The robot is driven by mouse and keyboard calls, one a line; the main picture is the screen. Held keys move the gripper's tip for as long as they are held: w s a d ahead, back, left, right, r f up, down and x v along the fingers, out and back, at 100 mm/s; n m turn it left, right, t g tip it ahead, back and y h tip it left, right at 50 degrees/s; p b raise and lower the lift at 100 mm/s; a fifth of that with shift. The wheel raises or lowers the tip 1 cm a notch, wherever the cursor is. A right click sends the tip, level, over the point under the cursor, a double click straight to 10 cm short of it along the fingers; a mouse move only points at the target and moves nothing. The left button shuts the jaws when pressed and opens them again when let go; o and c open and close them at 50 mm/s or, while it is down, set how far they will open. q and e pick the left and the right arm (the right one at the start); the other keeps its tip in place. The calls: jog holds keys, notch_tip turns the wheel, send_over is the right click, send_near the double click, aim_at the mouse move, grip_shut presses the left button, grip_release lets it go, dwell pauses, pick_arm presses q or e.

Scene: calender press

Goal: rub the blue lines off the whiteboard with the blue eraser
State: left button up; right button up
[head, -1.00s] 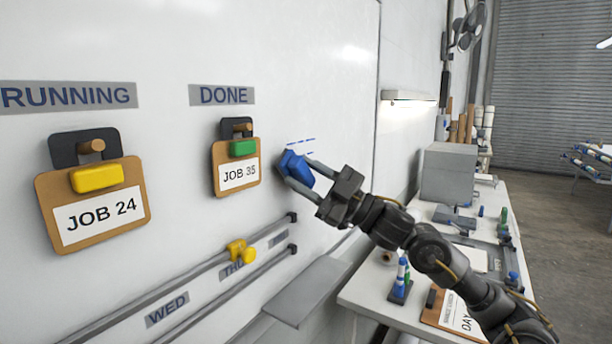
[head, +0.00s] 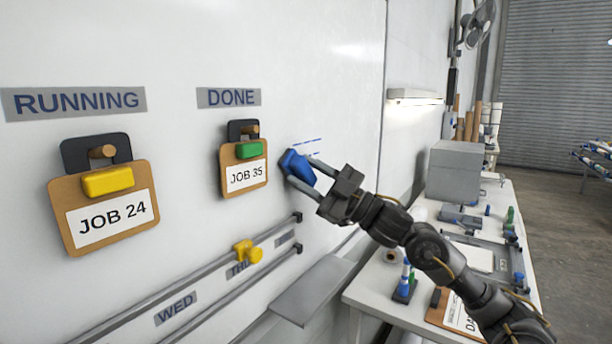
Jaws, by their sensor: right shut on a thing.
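The whiteboard (head: 330,60) fills the left and middle of the head view. Short dashed blue lines (head: 306,142) show on it, to the right of the JOB 35 clipboard. My right gripper (head: 302,174) is shut on the blue eraser (head: 296,166) and holds it at the board, just below and left of the lines. The eraser looks close to or against the board surface; I cannot tell if it touches. The eraser and fingers may hide part of the lines. My left gripper is not in view.
The JOB 35 clipboard (head: 236,192) hangs close left of the eraser, the JOB 24 clipboard (head: 72,236) farther left. Below run rails (head: 190,285) with a yellow slider (head: 246,252) and a grey ledge (head: 312,290). A cluttered bench (head: 360,293) stands right.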

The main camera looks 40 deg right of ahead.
jog(key=shift+w+d, duration=0.15)
jog(key=shift+d, duration=0.55)
jog(key=shift+w+d, duration=0.15)
jog(key=shift+d, duration=0.5)
jog(key=shift+d, duration=0.1)
jog(key=shift+w+d, duration=0.5)
jog(key=shift+d, duration=1.05)
jog(key=shift+w+d, duration=0.55)
jog(key=shift+d, duration=1)
jog(key=shift+w+d, duration=0.5)
jog(key=shift+d, duration=1.05)
jog(key=shift+r+p, duration=0.75)
jog(key=shift+r, duration=0.3)
jog(key=shift+s+a+f+b, duration=0.2)
jog(key=shift+a+b, duration=0.2)
jog(key=shift+a, duration=0.25)
jog(key=shift+s+a+r, duration=0.1)
jog(key=shift+s+a, duration=0.05)
jog(key=shift+a, duration=0.35)
jog(key=shift+s+a, duration=0.15)
jog(key=shift+a, duration=0.35)
